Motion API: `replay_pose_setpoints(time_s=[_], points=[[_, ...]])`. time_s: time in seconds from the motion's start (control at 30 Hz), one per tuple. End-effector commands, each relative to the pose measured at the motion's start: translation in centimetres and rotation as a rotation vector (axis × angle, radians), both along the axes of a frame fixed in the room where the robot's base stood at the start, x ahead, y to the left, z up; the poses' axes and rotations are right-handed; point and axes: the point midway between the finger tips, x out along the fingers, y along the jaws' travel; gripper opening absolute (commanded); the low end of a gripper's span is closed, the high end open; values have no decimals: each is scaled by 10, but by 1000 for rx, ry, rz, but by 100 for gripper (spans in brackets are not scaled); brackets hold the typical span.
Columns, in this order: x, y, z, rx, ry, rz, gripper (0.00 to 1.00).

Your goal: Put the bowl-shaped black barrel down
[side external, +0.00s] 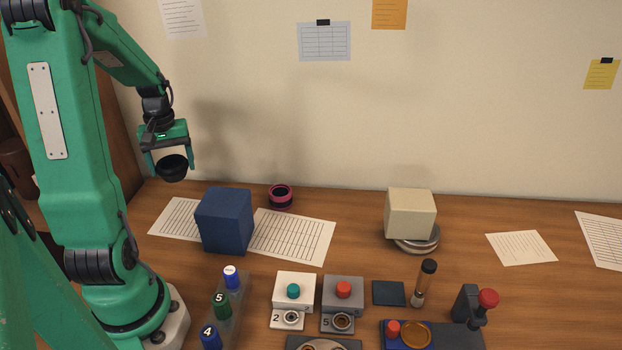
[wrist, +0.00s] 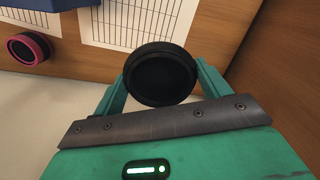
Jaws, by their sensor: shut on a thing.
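The bowl-shaped black barrel (side external: 172,168) hangs in my gripper (side external: 170,163) in the side external view, above the back left of the table. In the wrist view the black barrel (wrist: 160,76) sits between the two green fingers of my gripper (wrist: 160,84), which are shut on it. Its open dark inside faces the wrist camera. It is clear of the table, the blue block and the printed sheets.
A blue block (side external: 224,221) stands on the table below and right of the gripper, with a pink-rimmed black ring (side external: 280,196) behind it. Printed sheets (side external: 293,236) lie around it. A cream block (side external: 410,214) rests on round discs. Coloured-button boxes (side external: 294,288) stand in front.

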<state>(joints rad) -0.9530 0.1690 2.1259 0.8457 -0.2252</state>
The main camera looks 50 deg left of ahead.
Motion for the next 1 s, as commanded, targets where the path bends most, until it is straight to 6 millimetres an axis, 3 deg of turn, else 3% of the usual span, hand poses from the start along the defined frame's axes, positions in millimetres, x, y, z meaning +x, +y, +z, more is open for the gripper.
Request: replay_pose_setpoints(time_s=[0.5, 0.83, 1.0], points=[[0, 0, -57, -2, 2, 0, 51], [0, 0, -64, -1, 0, 0, 51], [0, -1, -79, -3, 2, 0, 51]])
